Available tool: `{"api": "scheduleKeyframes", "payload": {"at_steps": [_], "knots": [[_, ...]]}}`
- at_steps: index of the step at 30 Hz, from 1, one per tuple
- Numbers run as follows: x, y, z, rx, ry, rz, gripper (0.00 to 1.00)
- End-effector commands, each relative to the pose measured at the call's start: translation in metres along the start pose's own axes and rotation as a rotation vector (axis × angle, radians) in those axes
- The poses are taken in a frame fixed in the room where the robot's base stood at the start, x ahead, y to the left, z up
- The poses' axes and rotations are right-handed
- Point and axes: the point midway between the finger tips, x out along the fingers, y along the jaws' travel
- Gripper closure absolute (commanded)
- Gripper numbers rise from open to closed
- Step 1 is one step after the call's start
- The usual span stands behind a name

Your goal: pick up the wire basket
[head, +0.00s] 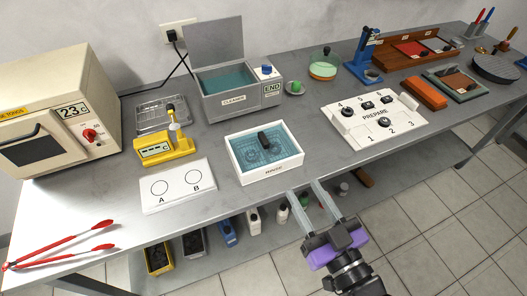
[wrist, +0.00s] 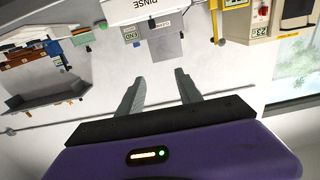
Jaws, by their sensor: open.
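The wire basket (head: 257,153) appears to sit in the water of the white RINSE tray (head: 270,176), seen faintly as a mesh with a black upright handle (head: 264,140) above it. My gripper (head: 303,188) is open and empty, in front of and to the right of the tray, near the table's front edge, apart from the basket. In the wrist view, the open fingers (wrist: 157,82) show with nothing between them. The tray's RINSE front (wrist: 145,5) is at the top edge there; the basket itself is not visible in that view.
The CLEANER bath (head: 232,106) with raised lid stands behind the tray. A yellow device (head: 153,150), a wire rack (head: 150,116) and a white A/B plate (head: 178,187) are left. The white PREPARE block (head: 372,130) is right. Bare table lies between tray and block.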

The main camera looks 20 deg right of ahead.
Motion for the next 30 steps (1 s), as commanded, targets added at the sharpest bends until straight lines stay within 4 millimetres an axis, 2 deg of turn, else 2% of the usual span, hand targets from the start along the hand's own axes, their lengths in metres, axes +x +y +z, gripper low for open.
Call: {"api": "scheduleKeyframes", "payload": {"at_steps": [1,9,12,15,17,19,21,25,30], "knots": [[0.023,0.000,-0.002,0.000,0.012,0.000,0.58],[0.128,-0.001,-0.004,-0.001,-0.026,-0.002,0.58],[0.161,-0.002,-0.002,-0.001,-0.066,-0.001,0.58],[0.185,-0.002,0.006,-0.002,-0.126,0.000,0.58],[0.194,-0.002,0.020,-0.002,-0.184,0.000,0.58],[0.192,-0.002,0.042,-0.002,-0.253,0.002,0.58],[0.189,-0.001,0.053,-0.002,-0.295,0.002,0.58],[0.190,-0.001,0.060,-0.001,-0.322,0.003,0.58],[0.206,-0.001,0.066,-0.001,-0.323,0.004,0.58]]}}
